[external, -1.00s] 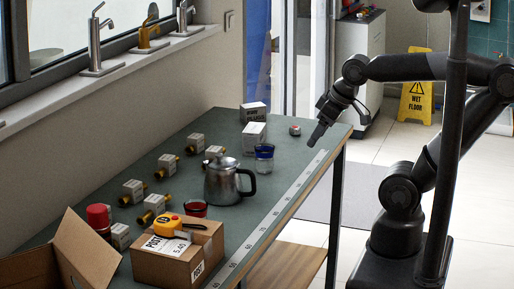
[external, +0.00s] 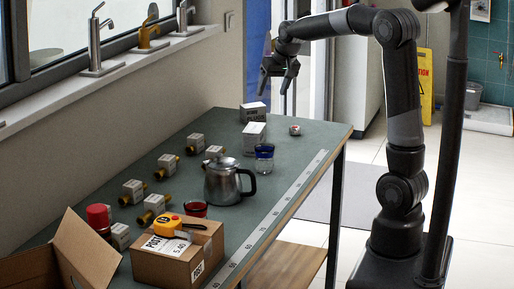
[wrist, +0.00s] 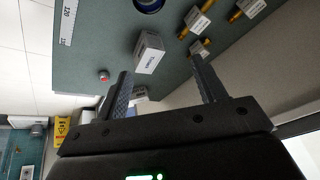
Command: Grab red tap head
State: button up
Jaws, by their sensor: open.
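The red tap head (external: 295,130) is a small grey piece with a red top. It lies on the green table near its far right corner, to the right of two white boxes. In the wrist view the red tap head (wrist: 103,76) shows left of my fingers, apart from them. My gripper (external: 275,88) is open and empty, raised above the far end of the table near the boxes. In the wrist view its two fingers (wrist: 163,68) stand wide apart, with a white box (wrist: 150,52) showing between and beyond them.
Two white boxes (external: 254,135) stand left of the tap head. Several boxed brass fittings (external: 167,165) lie along the wall. The table (external: 322,130) is bare around the tap head.

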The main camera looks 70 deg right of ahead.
jog(key=w+d+f+m+g+h, duration=0.1)
jog(key=w+d+f+m, duration=0.15)
jog(key=d, duration=0.55)
jog(key=w+d+f+m, duration=0.1)
jog(key=d+f, duration=0.2)
jog(key=d, duration=0.5)
jog(key=m+g+h, duration=0.1)
jog(key=m+g, duration=0.1)
send_near(295, 127)
jog(key=x, duration=0.9)
jog(key=shift+a+r, duration=0.1)
jog(key=c, duration=1)
jog(key=shift+c, duration=0.4)
jog(key=shift+r, duration=0.15)
